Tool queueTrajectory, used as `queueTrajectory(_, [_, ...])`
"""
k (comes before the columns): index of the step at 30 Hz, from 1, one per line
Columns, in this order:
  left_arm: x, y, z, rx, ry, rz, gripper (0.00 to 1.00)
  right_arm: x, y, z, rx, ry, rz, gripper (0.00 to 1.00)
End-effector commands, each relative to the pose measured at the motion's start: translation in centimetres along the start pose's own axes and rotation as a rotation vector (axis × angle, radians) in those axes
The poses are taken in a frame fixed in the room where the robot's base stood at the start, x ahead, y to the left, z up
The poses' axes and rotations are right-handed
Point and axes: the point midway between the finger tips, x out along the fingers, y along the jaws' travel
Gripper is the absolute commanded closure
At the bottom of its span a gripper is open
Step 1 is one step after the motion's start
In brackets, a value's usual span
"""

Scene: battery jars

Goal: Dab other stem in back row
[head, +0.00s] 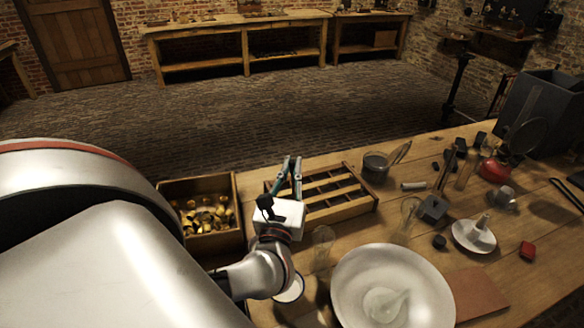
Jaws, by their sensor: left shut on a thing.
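A wooden rack (345,211) with dark rows between its slats stands near the far edge of the bench, left of centre. My left gripper (291,165) is over the rack's left part, its fingers pointing away from me. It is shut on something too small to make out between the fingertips. The gripper and its white wrist hide the rack's left end. I cannot make out separate stems in the back row. My right gripper is not in view.
A wooden box of brass pieces (238,198) stands left of the rack. A dark pot (375,168) is right of it. A large white bowl (345,285), glass jars, a mallet (432,209), a white dish (474,244) and a red block (527,250) crowd the right.

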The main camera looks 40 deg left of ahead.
Motion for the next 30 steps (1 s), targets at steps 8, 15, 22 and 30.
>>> queueTrajectory(8, [0.0, 0.0, 0.0, 0.0, 0.0, 0.0, 1.0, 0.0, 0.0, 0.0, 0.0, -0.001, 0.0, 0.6])
queueTrajectory(15, [0.2, 0.0, 1.1, -0.001, -0.001, 0.0, 1.0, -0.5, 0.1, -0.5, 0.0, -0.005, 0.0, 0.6])
queueTrajectory(22, [0.5, 0.0, 2.3, 0.0, -0.001, 0.0, 1.0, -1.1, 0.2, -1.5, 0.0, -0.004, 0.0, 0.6])
queueTrajectory(30, [0.8, 0.0, 3.7, 0.0, -0.001, 0.0, 1.0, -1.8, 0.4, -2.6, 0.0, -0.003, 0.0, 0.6])
